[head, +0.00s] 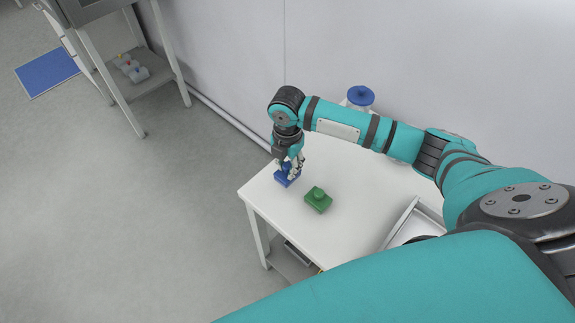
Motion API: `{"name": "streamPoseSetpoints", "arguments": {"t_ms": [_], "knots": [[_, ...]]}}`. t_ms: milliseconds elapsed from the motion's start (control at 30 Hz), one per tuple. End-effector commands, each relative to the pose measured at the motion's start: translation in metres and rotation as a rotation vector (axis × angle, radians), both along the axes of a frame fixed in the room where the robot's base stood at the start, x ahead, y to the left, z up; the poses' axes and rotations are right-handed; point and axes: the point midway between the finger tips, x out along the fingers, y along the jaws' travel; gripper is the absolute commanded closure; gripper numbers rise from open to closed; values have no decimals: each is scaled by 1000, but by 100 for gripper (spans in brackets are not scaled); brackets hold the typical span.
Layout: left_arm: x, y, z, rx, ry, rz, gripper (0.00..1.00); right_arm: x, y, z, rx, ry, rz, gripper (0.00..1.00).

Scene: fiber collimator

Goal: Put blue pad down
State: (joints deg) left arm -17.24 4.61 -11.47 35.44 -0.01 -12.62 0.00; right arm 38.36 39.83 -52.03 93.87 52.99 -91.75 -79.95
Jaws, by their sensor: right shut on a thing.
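The blue pad (286,179) is a small blue block near the left corner of the white table (318,241). My right gripper (290,168) points down and is shut on it, and covers part of its top. Whether the pad touches the table top or hangs just above it I cannot tell. My left gripper is not in view.
A green block with a round knob (318,200) sits on the table just right of the pad. A blue-lidded container (360,97) stands at the back. A tray (413,226) lies at the right. The table's front left is clear.

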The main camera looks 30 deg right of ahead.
Motion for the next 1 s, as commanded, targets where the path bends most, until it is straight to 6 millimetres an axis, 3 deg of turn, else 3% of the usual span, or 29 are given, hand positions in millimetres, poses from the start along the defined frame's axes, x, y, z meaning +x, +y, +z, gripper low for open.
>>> {"name": "streamPoseSetpoints", "arguments": {"t_ms": [200,433,833,867,1000], "knots": [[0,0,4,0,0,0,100,17,-8,-1,0,-1,-3,100],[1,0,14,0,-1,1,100,15,-7,-33,0,1,0,100],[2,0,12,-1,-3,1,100,15,-8,-40,-1,-1,0,100],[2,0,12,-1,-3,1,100,15,-8,-41,-1,-1,0,77],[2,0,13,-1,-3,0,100,15,-8,-40,-1,0,0,59]]}}
